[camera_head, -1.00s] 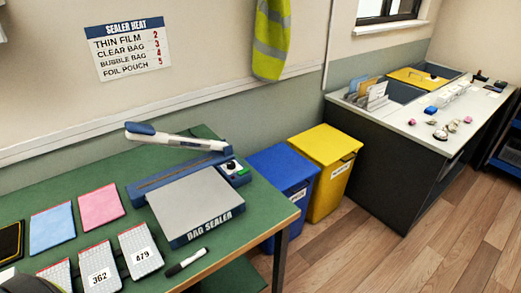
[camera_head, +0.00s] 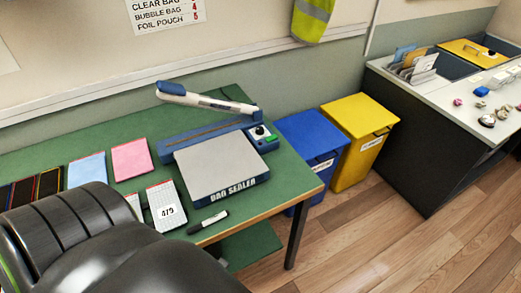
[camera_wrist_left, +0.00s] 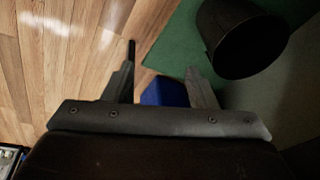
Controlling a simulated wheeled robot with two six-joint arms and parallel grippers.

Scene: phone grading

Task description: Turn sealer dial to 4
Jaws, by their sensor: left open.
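The bag sealer (camera_head: 222,168) stands on the green table, its blue-and-white arm (camera_head: 205,99) raised. Its dial (camera_head: 259,131) is a small dark knob on the blue box at the sealer's back right corner. The dial's pointer is too small to read. My left gripper (camera_wrist_left: 160,75) shows in the left wrist view, open and empty, over the wooden floor. Its fingers are apart from the sealer, which that view does not show. My dark left arm covers the lower left of the head view. My right gripper is not in view.
The heat sign (camera_head: 164,12) on the wall is cut off at the top. A marker (camera_head: 208,222) and a numbered pouch (camera_head: 167,207) lie before the sealer. Blue (camera_head: 318,145) and yellow (camera_head: 358,135) bins stand right of the table. A dark round container (camera_wrist_left: 243,38) shows in the wrist view.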

